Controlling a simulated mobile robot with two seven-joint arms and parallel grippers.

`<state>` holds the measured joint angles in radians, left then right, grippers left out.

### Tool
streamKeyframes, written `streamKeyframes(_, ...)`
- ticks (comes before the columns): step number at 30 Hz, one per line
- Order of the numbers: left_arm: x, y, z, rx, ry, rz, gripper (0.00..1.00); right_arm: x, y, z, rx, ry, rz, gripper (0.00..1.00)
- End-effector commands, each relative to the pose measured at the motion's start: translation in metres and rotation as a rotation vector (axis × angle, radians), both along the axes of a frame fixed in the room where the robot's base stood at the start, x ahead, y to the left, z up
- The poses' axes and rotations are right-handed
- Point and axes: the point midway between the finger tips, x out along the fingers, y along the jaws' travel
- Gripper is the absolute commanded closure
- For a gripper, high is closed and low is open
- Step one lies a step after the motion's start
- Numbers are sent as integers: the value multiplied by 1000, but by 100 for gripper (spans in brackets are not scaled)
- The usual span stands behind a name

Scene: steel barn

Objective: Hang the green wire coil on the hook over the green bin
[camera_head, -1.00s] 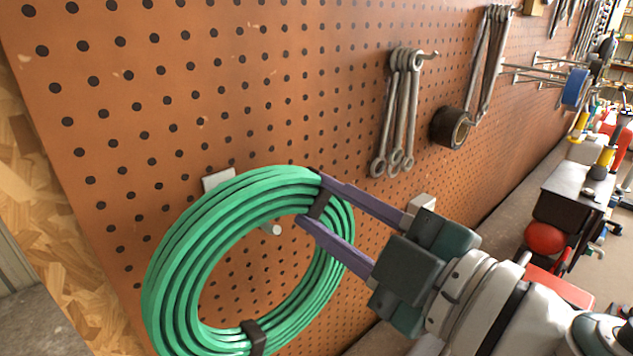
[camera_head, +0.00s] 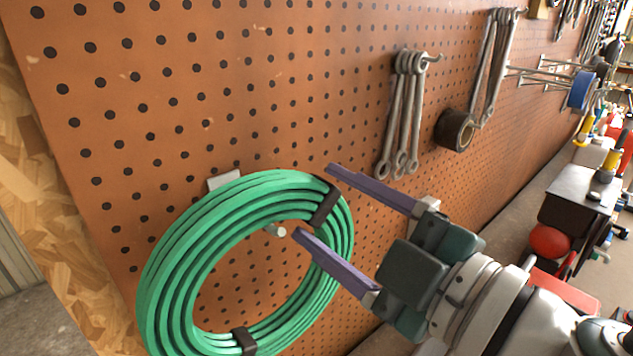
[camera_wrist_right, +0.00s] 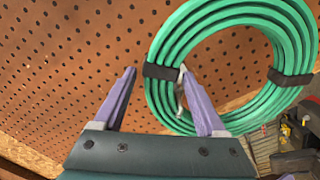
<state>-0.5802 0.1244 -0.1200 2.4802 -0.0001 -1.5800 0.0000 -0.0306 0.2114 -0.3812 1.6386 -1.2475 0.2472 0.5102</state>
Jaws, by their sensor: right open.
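The green wire coil (camera_head: 180,245) hangs against the pegboard in the head view, with dark bands around it. A hook's pale tip (camera_head: 276,230) shows inside the ring, and its white plate (camera_head: 222,180) shows behind the coil's upper edge. The coil's top appears to lie over the hook's shaft, which it hides. My right gripper (camera_head: 315,200) is open, its purple fingers apart on either side of the coil's upper right band. The coil also shows in the right wrist view (camera_wrist_right: 205,36), with one finger overlapping it. My left gripper and the green bin are not in view.
Wrenches (camera_head: 402,115) hang on the pegboard (camera_head: 250,90) to the right of the coil, beside a dark tape roll (camera_head: 455,129). A blue spool (camera_head: 580,90) hangs farther right. A dark bench (camera_head: 580,195) and red ball (camera_head: 548,240) stand at the right.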

Motion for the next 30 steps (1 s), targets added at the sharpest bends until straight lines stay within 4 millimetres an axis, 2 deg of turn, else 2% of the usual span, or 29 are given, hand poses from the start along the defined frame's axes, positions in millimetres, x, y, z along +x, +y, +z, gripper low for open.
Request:
streamKeyframes(8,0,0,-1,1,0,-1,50,-5,-4,-3,-4,2,-1,26)
streamKeyframes(18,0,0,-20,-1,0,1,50,-55,-40,-5,-3,2,2,26)
streamKeyframes(24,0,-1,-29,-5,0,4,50,-75,-55,-3,-1,2,0,26)
streamKeyframes(28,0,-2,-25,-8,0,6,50,-75,-65,8,22,6,-47,26)
streamKeyframes(30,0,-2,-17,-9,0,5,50,-67,-79,22,65,22,-141,26)
